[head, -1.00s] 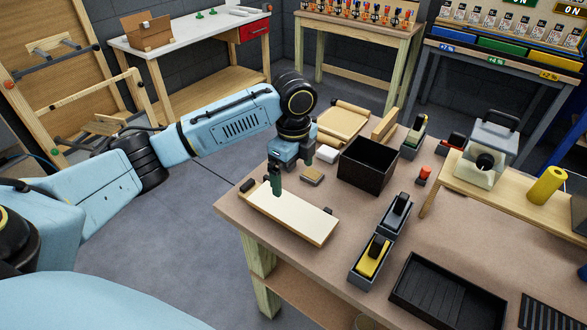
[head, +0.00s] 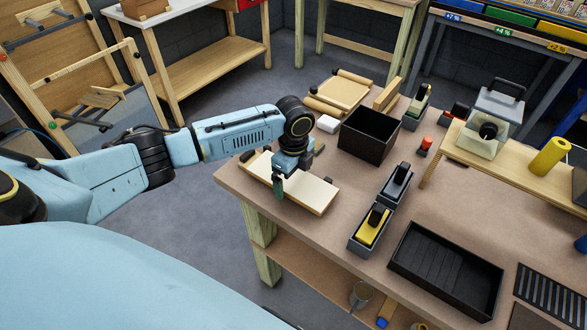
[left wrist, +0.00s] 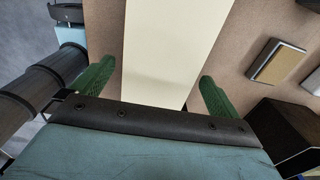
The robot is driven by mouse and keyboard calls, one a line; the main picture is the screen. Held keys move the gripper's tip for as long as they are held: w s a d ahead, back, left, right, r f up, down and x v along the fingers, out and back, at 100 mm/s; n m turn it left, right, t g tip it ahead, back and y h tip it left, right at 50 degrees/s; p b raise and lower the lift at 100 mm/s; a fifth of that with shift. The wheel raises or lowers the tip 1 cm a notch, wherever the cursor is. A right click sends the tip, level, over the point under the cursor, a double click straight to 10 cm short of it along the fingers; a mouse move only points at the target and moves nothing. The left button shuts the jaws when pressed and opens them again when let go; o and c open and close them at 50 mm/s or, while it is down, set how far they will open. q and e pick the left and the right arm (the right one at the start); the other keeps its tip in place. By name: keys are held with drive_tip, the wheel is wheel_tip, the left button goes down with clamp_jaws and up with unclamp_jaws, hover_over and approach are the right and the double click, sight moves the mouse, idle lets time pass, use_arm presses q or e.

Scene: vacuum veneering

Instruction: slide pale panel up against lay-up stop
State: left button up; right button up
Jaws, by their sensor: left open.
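The pale panel (head: 315,195) is a long cream board lying flat near the left corner of the brown table in the head view. It also shows in the left wrist view (left wrist: 165,50), running away between the fingers. My left gripper (head: 279,188) is over the panel's middle, pointing down. In the left wrist view it (left wrist: 157,88) is open, with one green finger beyond each long side of the panel and a gap on both sides. Whether the fingertips touch the table is unclear. I cannot clearly pick out the lay-up stop. My right gripper is out of view.
A small gold-topped block (left wrist: 278,62) lies right of the panel in the wrist view. A black open box (head: 368,135) stands behind the panel. A grey holder with a yellow block (head: 370,228) and a black ribbed tray (head: 445,270) are to the right.

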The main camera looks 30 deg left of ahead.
use_arm(q)
drive_tip(key=shift+c, duration=0.3)
drive_tip(key=c, duration=0.9)
drive_tip(key=shift+p, duration=0.45)
drive_tip(key=shift+c, duration=0.2)
drive_tip(key=shift+a, duration=0.15)
drive_tip(key=shift+w+a, duration=0.1)
drive_tip(key=shift+a, duration=0.95)
drive_tip(key=shift+p, duration=0.3)
